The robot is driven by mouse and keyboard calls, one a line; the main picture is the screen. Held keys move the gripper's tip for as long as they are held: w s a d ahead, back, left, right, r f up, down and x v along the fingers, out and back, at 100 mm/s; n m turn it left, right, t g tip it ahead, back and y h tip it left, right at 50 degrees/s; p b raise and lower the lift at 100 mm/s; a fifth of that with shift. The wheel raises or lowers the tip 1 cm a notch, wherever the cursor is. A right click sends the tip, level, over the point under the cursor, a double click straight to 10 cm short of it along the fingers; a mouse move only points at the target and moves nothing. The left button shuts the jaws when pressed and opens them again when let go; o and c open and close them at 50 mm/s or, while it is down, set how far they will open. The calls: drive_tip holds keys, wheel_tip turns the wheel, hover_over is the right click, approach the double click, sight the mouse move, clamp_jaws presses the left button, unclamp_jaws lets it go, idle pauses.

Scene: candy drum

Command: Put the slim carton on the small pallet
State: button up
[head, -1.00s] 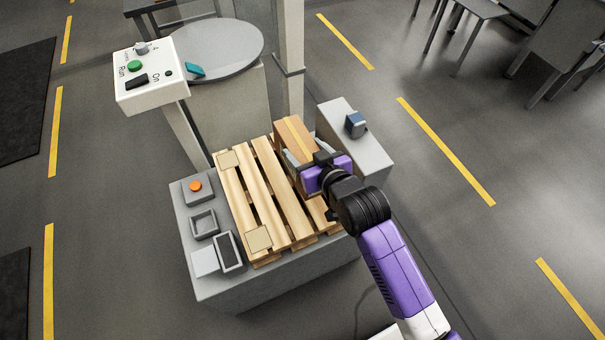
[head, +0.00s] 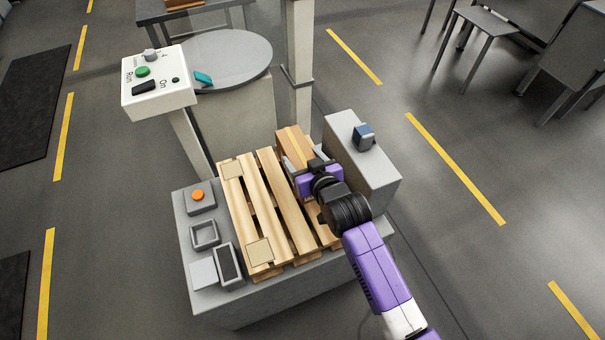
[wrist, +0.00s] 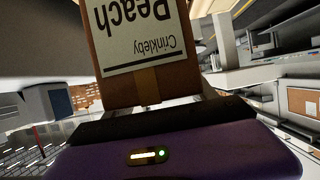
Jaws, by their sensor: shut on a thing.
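The slim carton (head: 294,141) is brown with a lighter tape strip. It is at the far right corner of the wooden pallet (head: 286,205) in the head view. My gripper (head: 303,167) is shut on it from the near side. In the wrist view the carton (wrist: 143,86) stands between the fingers, with a white label reading upside down. The pallet is slatted and lies on a grey block. My gripper hides the carton's lower part, so I cannot tell whether it touches the slats.
A grey box (head: 371,170) with a small blue item (head: 363,137) stands close to the right of the carton. A control panel (head: 157,84) and round grey table (head: 222,60) are behind. An orange button (head: 198,195) and small trays (head: 205,235) line the block's left side.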

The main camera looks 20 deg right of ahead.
drive_tip(key=shift+f+b, duration=0.3)
drive_tip(key=shift+f, duration=2.9)
drive_tip(key=shift+f, duration=0.1)
drive_tip(key=o, duration=1.9)
drive_tip(key=shift+f, duration=0.1)
drive_tip(key=shift+s+r, duration=0.15)
drive_tip(key=shift+r, duration=0.05)
drive_tip(key=p+v, duration=0.1)
drive_tip(key=v, duration=1)
drive_tip(key=shift+s+r, duration=0.1)
drive_tip(key=shift+s, duration=0.25)
